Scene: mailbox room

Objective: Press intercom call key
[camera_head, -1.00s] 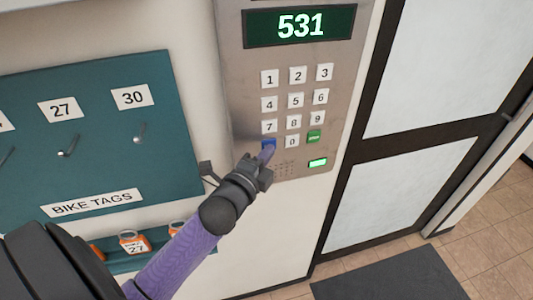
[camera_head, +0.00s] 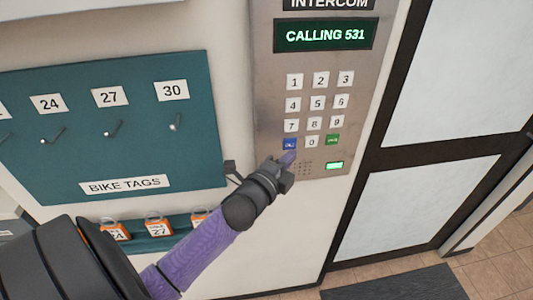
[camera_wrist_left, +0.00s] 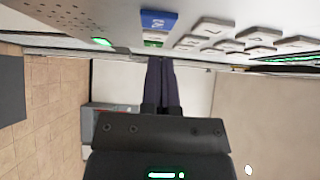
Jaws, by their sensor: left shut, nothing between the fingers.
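The intercom panel (camera_head: 264,110) is on the wall, and its display (camera_head: 325,35) reads "CALLING 531". Below are white number keys, with a blue key (camera_head: 289,144) at the lower left and a green key (camera_head: 333,140) at the lower right. The blue key carries a small mark too small to read. My left gripper (camera_head: 288,158) is shut and empty, its tips just below the blue key and seemingly apart from it. In the left wrist view the blue key (camera_wrist_left: 158,20) shows beyond the fingertips (camera_wrist_left: 160,62). My right gripper is not in view.
A green light (camera_head: 335,165) glows low on the panel, beside a speaker grille. A teal bike tags board (camera_head: 75,140) with hooks hangs left, orange tags (camera_head: 157,228) below it. A glazed door (camera_head: 440,110) stands right, with a dark mat (camera_head: 395,285) on the floor.

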